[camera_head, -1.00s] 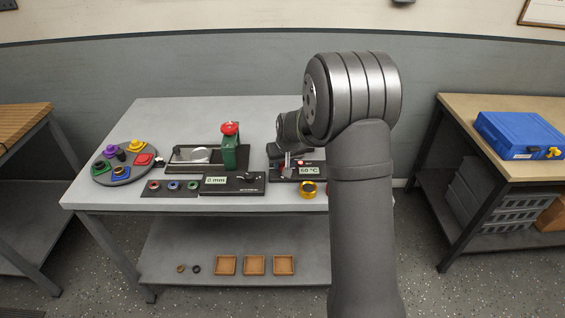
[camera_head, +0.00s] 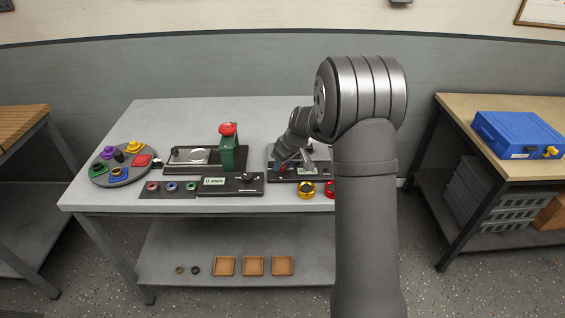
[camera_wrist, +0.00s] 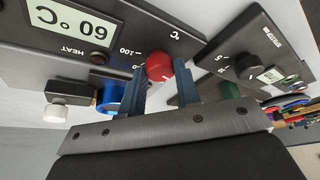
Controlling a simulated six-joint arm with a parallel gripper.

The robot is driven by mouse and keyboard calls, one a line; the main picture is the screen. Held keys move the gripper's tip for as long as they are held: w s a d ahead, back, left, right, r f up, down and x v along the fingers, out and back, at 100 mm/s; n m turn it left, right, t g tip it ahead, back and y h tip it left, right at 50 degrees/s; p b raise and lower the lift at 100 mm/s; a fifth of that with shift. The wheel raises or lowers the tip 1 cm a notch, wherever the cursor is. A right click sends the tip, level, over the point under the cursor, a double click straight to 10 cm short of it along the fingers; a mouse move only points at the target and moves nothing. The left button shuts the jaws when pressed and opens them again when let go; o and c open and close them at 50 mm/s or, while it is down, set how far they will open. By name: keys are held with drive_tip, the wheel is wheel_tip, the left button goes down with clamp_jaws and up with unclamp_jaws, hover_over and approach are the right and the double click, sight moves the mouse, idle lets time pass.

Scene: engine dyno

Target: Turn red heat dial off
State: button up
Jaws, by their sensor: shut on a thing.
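The red heat dial (camera_wrist: 159,67) sits on a dark control panel (camera_wrist: 143,40) and sticks out between my fingertips in the wrist view. My gripper (camera_wrist: 158,84) is shut on it, one dark blue finger on each side. The panel's screen (camera_wrist: 70,22) reads 60 °C, with a label "HEAT" and scale marks, one of them 100, around the dial. In the head view, my gripper (camera_head: 280,164) is over the left part of this panel (camera_head: 302,174), and my wrist hides most of the dial.
A second panel (camera_head: 232,186) with a screen and black knob is to the left, by a green post with a red top (camera_head: 229,145). A round tray (camera_head: 119,180) of coloured parts is further left. A yellow ring (camera_head: 308,190) is near the table's front edge.

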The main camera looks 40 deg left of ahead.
idle(0.3)
drive_tip(key=o, duration=1)
drive_tip(key=v, duration=1.7)
drive_tip(key=shift+r, duration=0.25)
drive_tip(key=x, duration=1.7)
drive_tip(key=shift+f, duration=0.25)
drive_tip(key=shift+r, duration=0.1)
